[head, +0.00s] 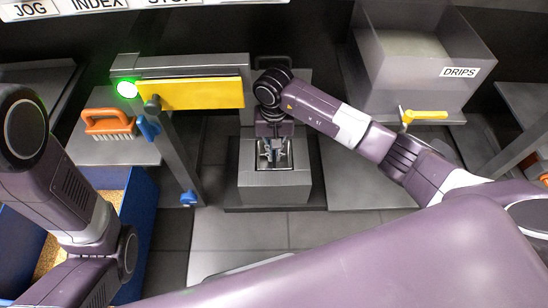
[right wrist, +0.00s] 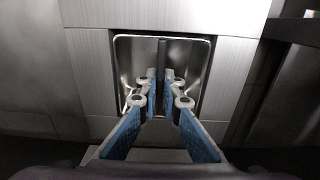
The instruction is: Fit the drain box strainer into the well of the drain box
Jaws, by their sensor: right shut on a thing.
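The drain box (head: 275,187) is a grey block in the middle of the head view, with a square opening in its top. The right wrist view shows its shiny metal well (right wrist: 128,62) framed by brushed panels. My right gripper (head: 273,156) points down into the opening; in the right wrist view (right wrist: 160,82) its blue-padded fingers close on a narrow dark upright piece (right wrist: 162,52), which looks like part of the strainer. The fingers hide most of it, and I cannot tell whether it is seated. My left arm shows at the left, its gripper out of view.
A yellow bar (head: 204,93) and a post (head: 174,150) with blue knobs stand left of the box. An orange brush (head: 109,123) lies on a left shelf. The DRIPS bin (head: 411,75) and a yellow-handled valve (head: 425,116) are at right. A blue crate (head: 142,215) stands lower left.

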